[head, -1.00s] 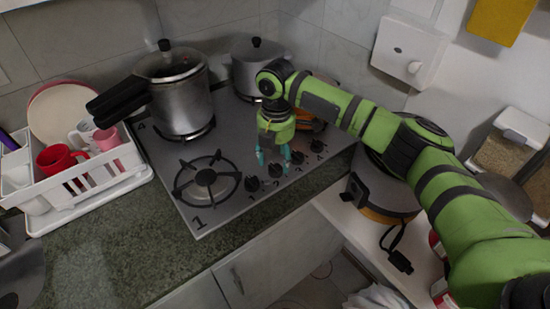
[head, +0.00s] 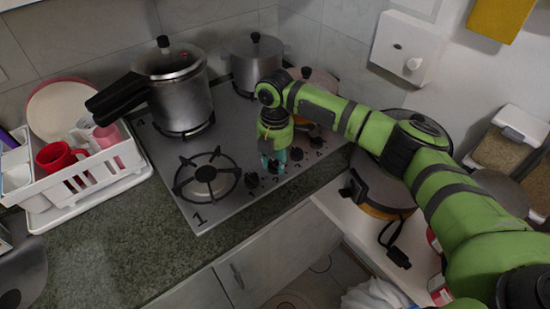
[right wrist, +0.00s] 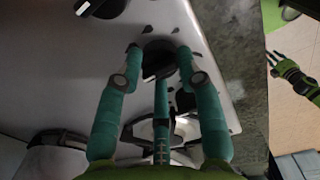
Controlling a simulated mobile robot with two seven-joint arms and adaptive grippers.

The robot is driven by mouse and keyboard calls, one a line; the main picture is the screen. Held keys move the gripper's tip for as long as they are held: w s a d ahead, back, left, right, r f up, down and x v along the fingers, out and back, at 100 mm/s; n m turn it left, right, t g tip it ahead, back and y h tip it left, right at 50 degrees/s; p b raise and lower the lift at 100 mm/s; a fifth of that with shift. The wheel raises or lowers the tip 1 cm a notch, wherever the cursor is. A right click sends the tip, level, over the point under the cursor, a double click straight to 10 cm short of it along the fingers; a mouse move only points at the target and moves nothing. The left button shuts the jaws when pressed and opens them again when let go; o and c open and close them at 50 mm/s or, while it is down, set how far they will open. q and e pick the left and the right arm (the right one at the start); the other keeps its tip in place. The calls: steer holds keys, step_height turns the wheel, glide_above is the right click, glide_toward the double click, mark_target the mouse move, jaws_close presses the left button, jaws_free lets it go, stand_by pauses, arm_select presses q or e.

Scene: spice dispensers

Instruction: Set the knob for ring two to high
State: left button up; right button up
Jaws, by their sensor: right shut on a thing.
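The grey stove top (head: 158,150) carries a row of dark knobs along its front right edge. My right gripper (head: 273,163) reaches down over this row, its teal fingers shut around the second knob from the front (head: 274,168). In the right wrist view the fingertips (right wrist: 159,60) close on the sides of this black knob (right wrist: 158,57). Its pointer direction is hidden. My left gripper (right wrist: 276,63) shows small at the right of the right wrist view, away from the stove, with its dark fingers spread.
The nearest knob (head: 252,180) and two farther knobs, (head: 296,154) and (head: 316,142), stand close on either side. The front-left burner (head: 206,181) is empty, marked 1. A pressure cooker (head: 180,95) and a pot (head: 256,62) stand behind. A dish rack (head: 95,187) is left.

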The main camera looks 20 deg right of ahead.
steer(key=m+p, duration=0.4)
steer(key=p, duration=0.1)
steer(key=shift+s+r+p, duration=0.1)
steer(key=shift+r+p, duration=0.05)
steer(key=shift+p, duration=0.2)
steer(key=m+p, duration=0.2)
steer(key=m, duration=0.1)
steer(key=shift+m+p, duration=0.3)
steer(key=shift+p, duration=0.05)
steer(key=shift+f+m+p, duration=0.25)
steer(key=shift+m+p, duration=0.45)
steer(key=shift+m, duration=0.3)
steer(key=o, duration=1.2)
steer(key=shift+c, duration=0.2)
